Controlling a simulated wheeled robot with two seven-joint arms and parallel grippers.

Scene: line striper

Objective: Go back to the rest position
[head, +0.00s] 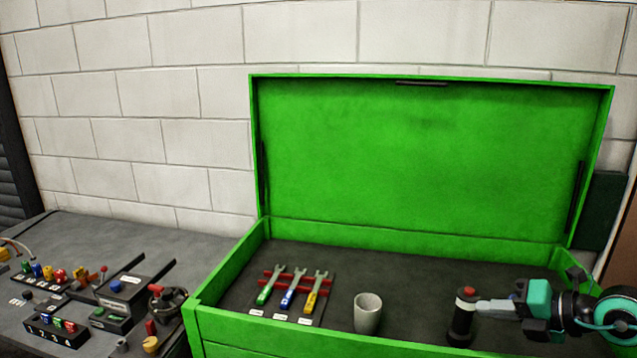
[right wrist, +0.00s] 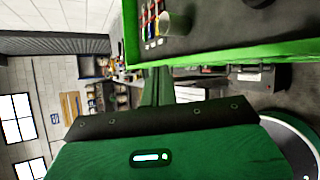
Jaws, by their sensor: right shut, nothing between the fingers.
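My right gripper (head: 484,307) comes in from the right over the open green tool chest (head: 222,283), its fingers shut and empty. In the head view its fingertips overlap the edge of a black cylinder with a red top (head: 463,322); I cannot tell whether they touch. The left gripper is not in view. The right wrist view shows the chest's green rim (right wrist: 215,53) and its dark inside, with no fingers visible.
In the chest stand a grey cup (head: 368,315) and a rack with three wrenches (head: 290,290). The raised green lid (head: 420,150) blocks the back. At left, a grey bench (head: 100,240) holds switches, knobs and coloured parts.

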